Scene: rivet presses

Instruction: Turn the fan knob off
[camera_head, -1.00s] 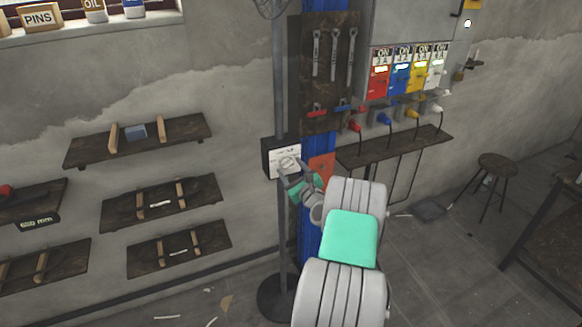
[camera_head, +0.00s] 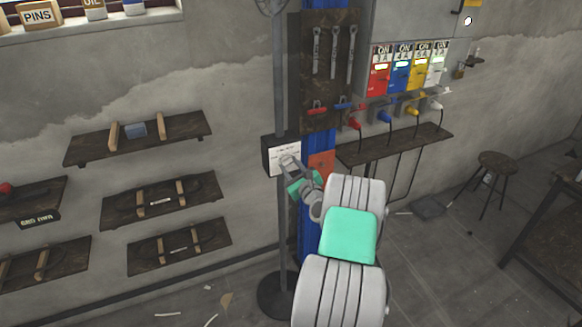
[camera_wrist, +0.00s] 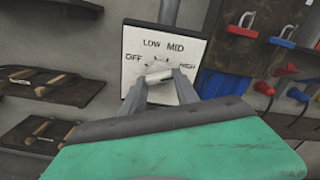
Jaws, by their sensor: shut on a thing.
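The fan control box (camera_head: 270,155) is a black box with a white face on the fan's grey pole. In the wrist view its white dial plate (camera_wrist: 200,52) reads OFF at left, LOW and MID at top, HIGH at right. The pale knob (camera_wrist: 158,71) sits in the middle of the plate. My gripper (camera_wrist: 160,78) is shut on the knob, with one grey finger on each side. In the head view my gripper (camera_head: 291,165) reaches the box face and hides the knob. I cannot tell which label the knob points at.
The fan pole (camera_head: 281,85) stands on a round black base (camera_head: 284,297). A tool board (camera_head: 327,75) with wrenches is close on the right. Coloured switches and plugs are above a dark shelf (camera_head: 395,148). Dark wall shelves (camera_head: 160,200) are at left.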

